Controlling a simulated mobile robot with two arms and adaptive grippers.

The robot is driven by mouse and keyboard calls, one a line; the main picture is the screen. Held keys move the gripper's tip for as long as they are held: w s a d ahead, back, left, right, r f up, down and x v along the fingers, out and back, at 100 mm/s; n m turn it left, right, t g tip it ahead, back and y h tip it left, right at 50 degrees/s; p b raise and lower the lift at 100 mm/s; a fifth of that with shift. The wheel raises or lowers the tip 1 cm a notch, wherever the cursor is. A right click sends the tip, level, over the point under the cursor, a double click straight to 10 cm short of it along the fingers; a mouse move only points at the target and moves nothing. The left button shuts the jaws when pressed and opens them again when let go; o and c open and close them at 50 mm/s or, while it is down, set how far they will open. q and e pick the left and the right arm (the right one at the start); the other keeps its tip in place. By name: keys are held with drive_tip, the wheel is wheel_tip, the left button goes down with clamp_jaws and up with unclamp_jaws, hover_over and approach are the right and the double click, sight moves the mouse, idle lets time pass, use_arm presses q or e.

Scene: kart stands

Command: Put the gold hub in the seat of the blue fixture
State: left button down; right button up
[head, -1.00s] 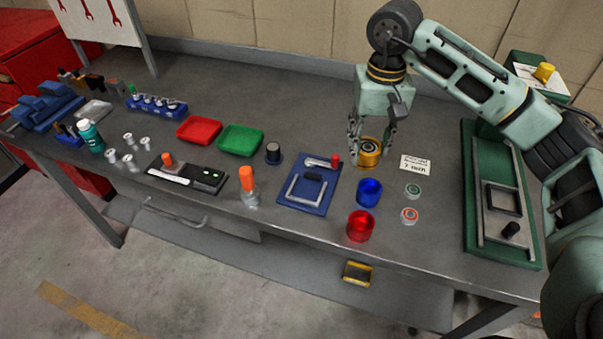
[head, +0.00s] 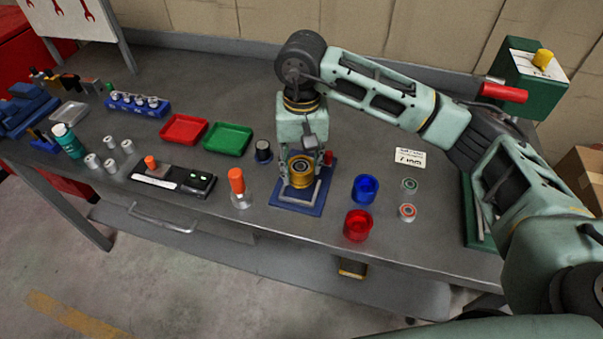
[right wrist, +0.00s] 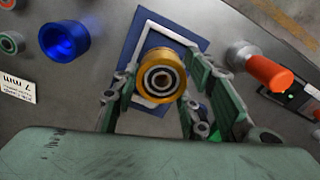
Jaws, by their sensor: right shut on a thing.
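The gold hub (head: 301,171) is a short gold cylinder with a dark bearing ring in its top. My right gripper (head: 300,174) is shut on it and holds it over the blue fixture (head: 297,200), a blue plate with a grey raised frame. In the right wrist view the hub (right wrist: 161,76) sits between the fingers (right wrist: 160,88), with the blue fixture (right wrist: 191,38) behind it and the grey frame around it in the picture. I cannot tell the gap between hub and plate. My left gripper is not in view.
A blue cup (head: 365,188) and a red cup (head: 358,226) stand right of the fixture. An orange-topped bottle (head: 238,187) and a black knob (head: 263,151) stand to its left. Red (head: 184,129) and green (head: 228,138) trays lie further left. A green fixture (head: 477,215) is at the right.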

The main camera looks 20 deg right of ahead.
drive_tip(key=shift+f, duration=0.25)
wheel_tip(320, 180, down, 3)
drive_tip(key=shift+f+b, duration=0.2)
drive_tip(key=shift+b, duration=0.4)
drive_tip(key=o, duration=1.4)
drive_tip(key=shift+f, duration=0.1)
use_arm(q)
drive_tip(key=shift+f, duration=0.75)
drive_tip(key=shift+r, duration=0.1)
